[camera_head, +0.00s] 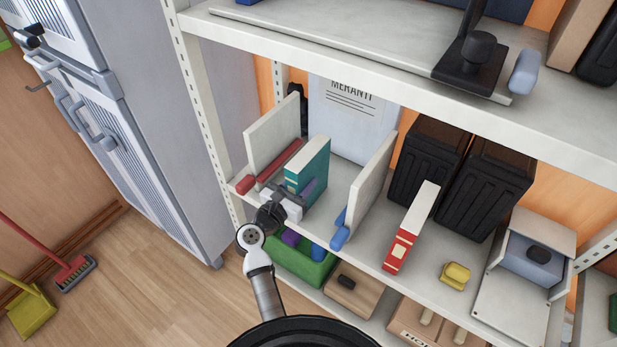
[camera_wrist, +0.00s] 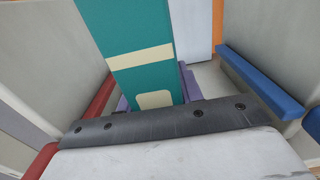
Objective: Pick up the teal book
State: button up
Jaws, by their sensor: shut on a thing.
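The teal book (camera_head: 309,166) stands upright on the middle shelf, between two pale upright dividers. It has cream bands on its spine. In the wrist view the teal book (camera_wrist: 128,45) rises straight ahead, with a cream label low on the spine. My gripper (camera_head: 295,196) is at the shelf's front edge, shut on the lower part of the book. Purple finger parts show on both sides of the spine in the wrist view (camera_wrist: 187,84). The book's bottom is hidden behind my gripper's body.
The left divider (camera_head: 271,137) has a red edge strip and the right divider (camera_head: 368,188) a blue one. A white MERANTI panel (camera_head: 350,120) stands behind. A red book (camera_head: 411,230), black bins (camera_head: 483,185) and a yellow object (camera_head: 456,274) are to the right. The upper shelf (camera_head: 400,75) overhangs.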

jog(key=c, duration=0.4)
jog(key=shift+r, duration=0.15)
notch_tip(320, 180, up, 20)
jog(key=shift+f, duration=0.1)
